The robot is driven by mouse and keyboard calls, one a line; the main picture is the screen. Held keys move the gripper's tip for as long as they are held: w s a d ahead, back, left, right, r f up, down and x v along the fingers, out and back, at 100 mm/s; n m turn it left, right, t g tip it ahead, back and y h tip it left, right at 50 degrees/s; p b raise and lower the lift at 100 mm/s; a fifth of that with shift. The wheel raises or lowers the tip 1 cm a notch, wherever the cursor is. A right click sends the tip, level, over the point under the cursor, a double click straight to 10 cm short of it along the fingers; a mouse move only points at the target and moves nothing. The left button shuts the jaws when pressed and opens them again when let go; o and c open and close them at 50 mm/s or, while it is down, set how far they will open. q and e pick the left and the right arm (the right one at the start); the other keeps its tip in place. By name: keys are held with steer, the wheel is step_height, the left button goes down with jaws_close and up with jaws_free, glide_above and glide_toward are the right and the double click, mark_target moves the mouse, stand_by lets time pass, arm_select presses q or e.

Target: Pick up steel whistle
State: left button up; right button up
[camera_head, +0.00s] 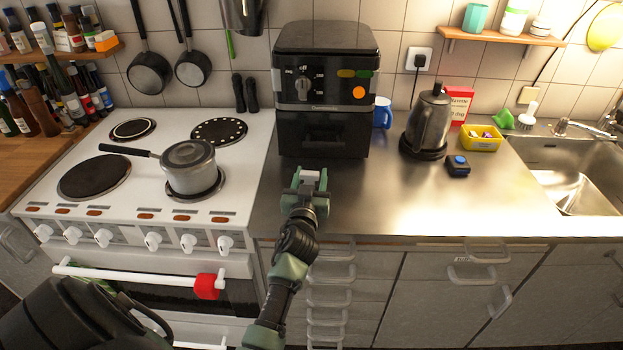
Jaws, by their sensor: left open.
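My left gripper (310,182) is open over the front part of the steel counter, just in front of the black air fryer. A small pale grey thing (310,175) shows between its fingertips. It may be the steel whistle, but it is too small to tell, and the fingers partly hide it. I see no other thing that is clearly a whistle. My right gripper is not in view.
The air fryer (325,90) stands close behind my left gripper. A stove (100,205) with a pot (188,165) is to the left. A kettle (430,125), a dark box (457,166) and a yellow basket (481,138) stand right. The counter's front right is clear.

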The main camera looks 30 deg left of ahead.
arm_select(q)
steer(key=shift+w+a+f, duration=0.25)
steer(key=shift+w, duration=0.05)
steer(key=shift+s+d+r, duration=0.1)
steer(key=shift+s+r, duration=0.05)
steer(key=shift+r, duration=0.05)
steer(key=shift+s+d+r, duration=0.35)
steer(key=shift+s+r, duration=0.05)
steer(key=c, duration=0.7)
steer(key=shift+w+a+f, duration=0.1)
steer(key=shift+f, duration=0.1)
jaws_close()
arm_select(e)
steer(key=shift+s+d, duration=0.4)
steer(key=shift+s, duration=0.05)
